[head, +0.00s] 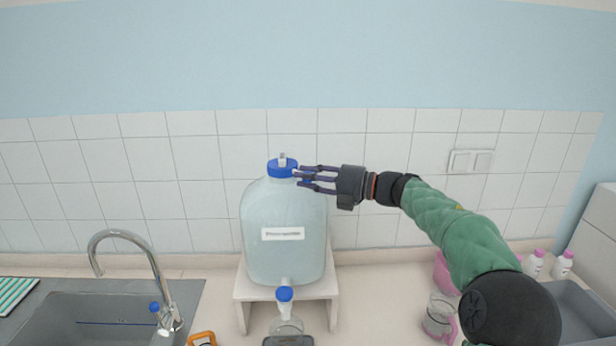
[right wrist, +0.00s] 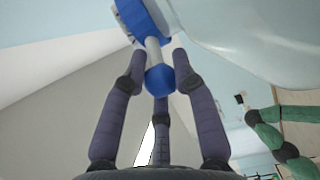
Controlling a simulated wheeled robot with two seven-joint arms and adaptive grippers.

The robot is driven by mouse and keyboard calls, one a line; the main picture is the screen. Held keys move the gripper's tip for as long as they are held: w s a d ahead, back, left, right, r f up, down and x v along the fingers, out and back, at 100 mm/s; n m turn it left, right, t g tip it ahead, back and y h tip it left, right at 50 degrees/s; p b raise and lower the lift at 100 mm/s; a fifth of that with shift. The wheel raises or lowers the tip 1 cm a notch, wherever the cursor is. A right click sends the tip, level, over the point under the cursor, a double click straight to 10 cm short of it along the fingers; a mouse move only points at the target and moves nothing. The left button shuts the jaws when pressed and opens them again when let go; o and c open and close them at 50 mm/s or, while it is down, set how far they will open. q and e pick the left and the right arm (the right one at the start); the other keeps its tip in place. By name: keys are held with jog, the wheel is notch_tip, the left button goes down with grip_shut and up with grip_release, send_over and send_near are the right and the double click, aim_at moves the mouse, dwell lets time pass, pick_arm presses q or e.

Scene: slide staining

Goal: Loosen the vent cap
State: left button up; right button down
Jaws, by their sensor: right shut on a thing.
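A large clear carboy (head: 285,215) with a white label stands upright on a white stand (head: 242,292) against the tiled wall. It has a blue lid (head: 282,168) with a small pale fitting on top. In the right wrist view, a grey stem (right wrist: 153,53) comes out of the side of the blue lid (right wrist: 139,20) and ends in a small round blue vent cap (right wrist: 160,79). My right gripper (head: 300,176) reaches in from the right beside the lid, its fingers shut around the vent cap. The fingers mostly hide the vent cap in the head view. My left gripper is not in view.
A blue-capped spigot (head: 285,294) sits low on the carboy's front, above a glass vessel (head: 286,326). A faucet (head: 150,262) and sink are at left. A glass beaker (head: 439,315) and white bottles (head: 534,264) with pink caps stand at right.

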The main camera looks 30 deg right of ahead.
jog(key=c, duration=1.3)
grip_release()
jog(key=shift+a+f, duration=0.1)
jog(key=shift+f, duration=0.25)
jog(key=shift+r, duration=0.2)
jog(key=v, duration=1.2)
jog(key=shift+w, duration=0.1)
